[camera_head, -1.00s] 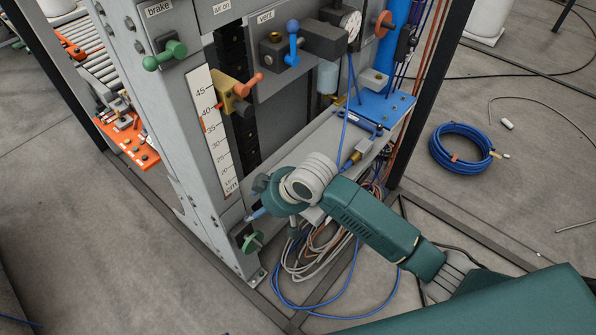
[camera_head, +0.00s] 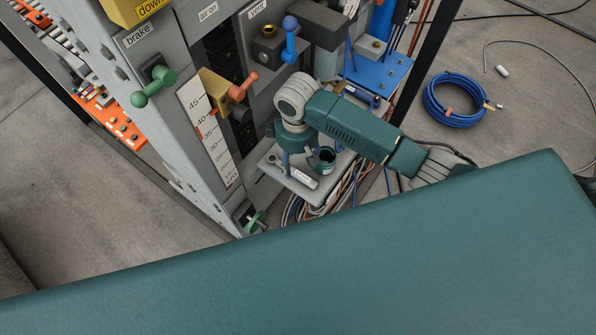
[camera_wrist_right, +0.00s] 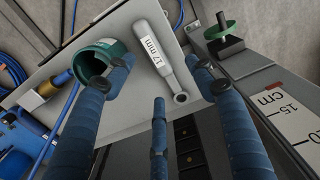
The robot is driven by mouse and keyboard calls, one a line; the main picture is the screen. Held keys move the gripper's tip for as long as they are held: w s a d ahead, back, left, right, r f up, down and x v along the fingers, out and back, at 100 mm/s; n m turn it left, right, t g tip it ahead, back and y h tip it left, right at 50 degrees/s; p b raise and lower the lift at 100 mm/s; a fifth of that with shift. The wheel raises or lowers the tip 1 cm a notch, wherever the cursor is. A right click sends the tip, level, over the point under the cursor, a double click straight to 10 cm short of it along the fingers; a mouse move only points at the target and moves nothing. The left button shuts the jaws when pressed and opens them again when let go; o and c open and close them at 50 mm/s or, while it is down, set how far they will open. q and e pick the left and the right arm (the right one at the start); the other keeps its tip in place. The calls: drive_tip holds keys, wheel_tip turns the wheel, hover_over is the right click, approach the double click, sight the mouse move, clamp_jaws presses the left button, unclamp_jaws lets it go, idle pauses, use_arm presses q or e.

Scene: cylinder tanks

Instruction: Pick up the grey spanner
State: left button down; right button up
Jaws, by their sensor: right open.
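The grey spanner (camera_head: 303,179) lies flat on a small light-grey shelf (camera_head: 318,193) low on the tank frame. In the right wrist view the spanner (camera_wrist_right: 165,62) has a white "17 mm" label and a ring end. My right gripper (camera_head: 298,158) points down over the shelf, close to the spanner. In the right wrist view its blue fingers (camera_wrist_right: 162,78) are spread open on either side of the spanner, with nothing held. The gap in height between fingers and spanner is hard to judge. My left gripper is not in view.
A dark green cup (camera_head: 322,157) stands on the shelf beside the spanner; one finger overlaps its rim in the wrist view (camera_wrist_right: 95,62). A green knob (camera_head: 255,221), scale panel (camera_head: 208,133) and orange-handled valve (camera_head: 240,90) are nearby. Cables hang below the shelf.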

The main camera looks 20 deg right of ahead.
sight(301, 172)
drive_tip(key=shift+w+f, duration=0.25)
drive_tip(key=shift+f, duration=0.65)
drive_tip(key=f, duration=0.2)
drive_tip(key=d+f, duration=0.1)
drive_tip(key=f, duration=0.1)
drive_tip(key=shift+s+f, duration=0.1)
drive_tip(key=shift+s, duration=0.05)
drive_tip(key=shift+f, duration=0.45)
drive_tip(key=c, duration=1.3)
drive_tip(key=shift+r, duration=0.1)
